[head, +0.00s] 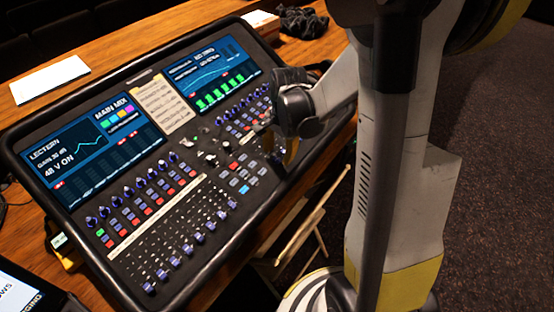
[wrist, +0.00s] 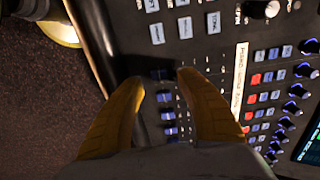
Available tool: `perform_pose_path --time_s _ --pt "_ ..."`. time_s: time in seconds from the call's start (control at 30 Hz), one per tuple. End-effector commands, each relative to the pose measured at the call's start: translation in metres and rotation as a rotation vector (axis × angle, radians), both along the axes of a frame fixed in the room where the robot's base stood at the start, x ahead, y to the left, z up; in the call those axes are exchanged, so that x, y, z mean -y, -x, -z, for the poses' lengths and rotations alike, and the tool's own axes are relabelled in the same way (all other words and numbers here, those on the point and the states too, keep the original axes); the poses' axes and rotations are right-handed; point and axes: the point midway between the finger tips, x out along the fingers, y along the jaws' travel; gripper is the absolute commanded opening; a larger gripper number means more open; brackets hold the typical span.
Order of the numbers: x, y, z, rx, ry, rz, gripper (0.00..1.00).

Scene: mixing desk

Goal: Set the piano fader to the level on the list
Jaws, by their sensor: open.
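The mixing desk (head: 215,160) has a row of blue fader caps (head: 198,238) along its lower left part. In the wrist view, a column of similar caps (wrist: 169,130) lies between my yellow fingers. The topmost fader cap (wrist: 159,74) sits between the two fingertips, with a gap on both sides. My gripper (wrist: 161,80) is open and empty. In the head view, my arm and wrist cover much of the right-hand faders. A pale label strip (wrist: 238,80) is too blurred to read surely. A beige written sheet (head: 160,104), possibly the list, lies between the screens; its writing is unreadable here.
Knobs (wrist: 295,90) and lit buttons (wrist: 257,78) stand beside the faders. Grey buttons (wrist: 184,27) lie just beyond the fingertips. The desk's raised dark edge (wrist: 93,40) is close to the left finger. White paper (head: 50,79) lies on the wooden table (head: 120,52).

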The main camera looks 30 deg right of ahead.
Motion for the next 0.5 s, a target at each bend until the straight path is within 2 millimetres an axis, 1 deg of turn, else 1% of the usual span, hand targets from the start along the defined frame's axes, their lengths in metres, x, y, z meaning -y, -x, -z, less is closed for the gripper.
perform_pose_path --time_s 0.03,0.13,0.27,0.47,0.5 --pt "0.0 -0.001 0.009 0.0 0.0 0.0 0.43" --pt "-0.001 -0.002 0.016 0.0 0.0 -0.001 0.43" --pt "-0.001 -0.002 0.019 0.0 0.0 -0.001 0.43" --pt "-0.001 -0.002 0.019 0.0 0.0 -0.001 0.43" --pt "-0.001 -0.002 0.019 0.0 0.0 -0.001 0.36"
